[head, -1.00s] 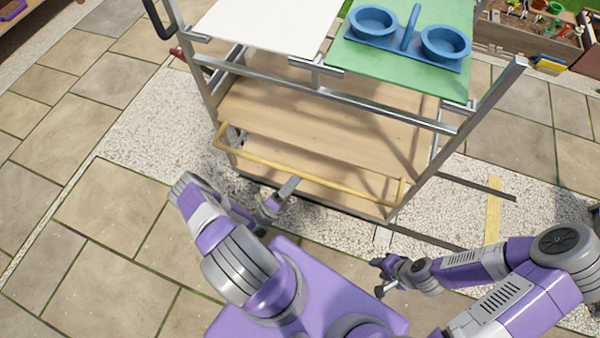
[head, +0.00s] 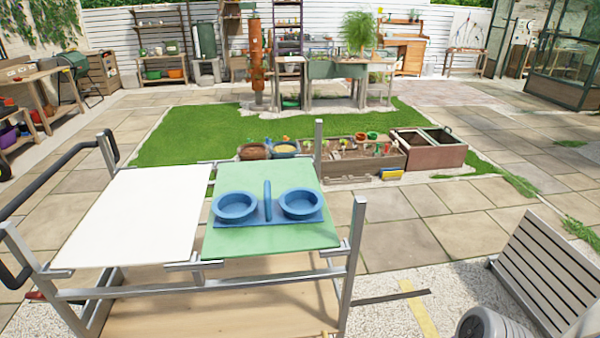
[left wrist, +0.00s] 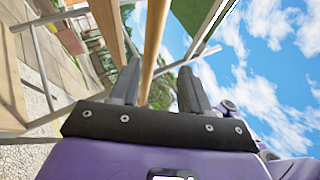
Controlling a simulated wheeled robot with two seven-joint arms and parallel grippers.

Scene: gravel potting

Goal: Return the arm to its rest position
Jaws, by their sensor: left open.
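My left gripper (left wrist: 158,75) shows in the left wrist view with its two grey fingers apart. Nothing is held between them. A wooden bar (left wrist: 155,45) of the cart runs up the picture behind the gap between the fingers; I cannot tell how far it is from them.
The metal-framed cart carries a white board (head: 135,218) and a green board (head: 275,238) with a blue two-dish holder (head: 267,215). A slatted bench (head: 545,270) stands at the right.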

